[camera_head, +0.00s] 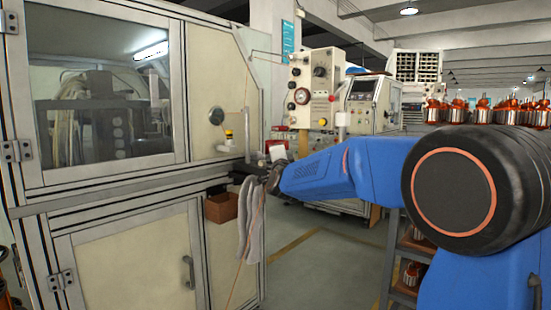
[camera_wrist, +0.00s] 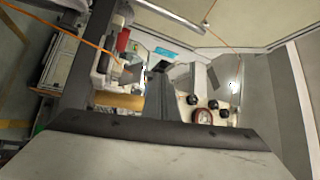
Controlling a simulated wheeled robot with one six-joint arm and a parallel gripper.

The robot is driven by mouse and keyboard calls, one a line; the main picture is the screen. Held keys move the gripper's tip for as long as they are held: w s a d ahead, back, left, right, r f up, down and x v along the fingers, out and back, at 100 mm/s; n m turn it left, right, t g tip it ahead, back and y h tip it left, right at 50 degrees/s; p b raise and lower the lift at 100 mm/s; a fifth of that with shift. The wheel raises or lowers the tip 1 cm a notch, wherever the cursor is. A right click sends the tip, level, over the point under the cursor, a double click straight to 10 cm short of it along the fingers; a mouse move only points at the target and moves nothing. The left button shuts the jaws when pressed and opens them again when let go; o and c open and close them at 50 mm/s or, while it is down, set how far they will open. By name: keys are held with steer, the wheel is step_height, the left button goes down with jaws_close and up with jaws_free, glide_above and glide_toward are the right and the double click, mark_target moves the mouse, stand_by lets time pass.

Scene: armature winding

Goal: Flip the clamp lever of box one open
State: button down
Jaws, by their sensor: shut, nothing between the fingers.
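A cream control box (camera_head: 312,75) with dark knobs and a round gauge hangs right of the machine cabinet in the head view. Its knobs and gauge also show in the wrist view (camera_wrist: 205,116). I cannot tell whether it is box one, and no clamp lever can be made out for certain. My gripper (camera_head: 271,180) is beside the cabinet's right edge, below the control box in the picture. Its tip is small and dark there. In the wrist view my gripper (camera_wrist: 159,67) is a dark, narrow shape, shut and empty.
The cream machine cabinet (camera_head: 127,245) with a window fills the left. Grey gloves (camera_head: 252,222) and a brown bin (camera_head: 220,207) hang at its edge, close to my gripper. An orange wire runs past. A rack of copper-wound parts (camera_head: 480,112) stands behind my arm at right.

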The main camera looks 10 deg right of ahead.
steer(key=shift+w+d+r+m+g, duration=0.4)
steer(key=shift+w+d+r, duration=0.45)
steer(key=shift+d, duration=0.2)
steer(key=shift+w+d+r+m+g, duration=0.25)
steer(key=shift+w+d+r+m, duration=0.15)
steer(key=shift+w+d+r, duration=0.55)
steer(key=shift+w+d+r+m+g, duration=0.4)
steer(key=shift+w+d+r, duration=0.25)
steer(key=shift+d, duration=0.55)
steer(key=shift+s, duration=0.1)
steer(key=shift+r, duration=0.1)
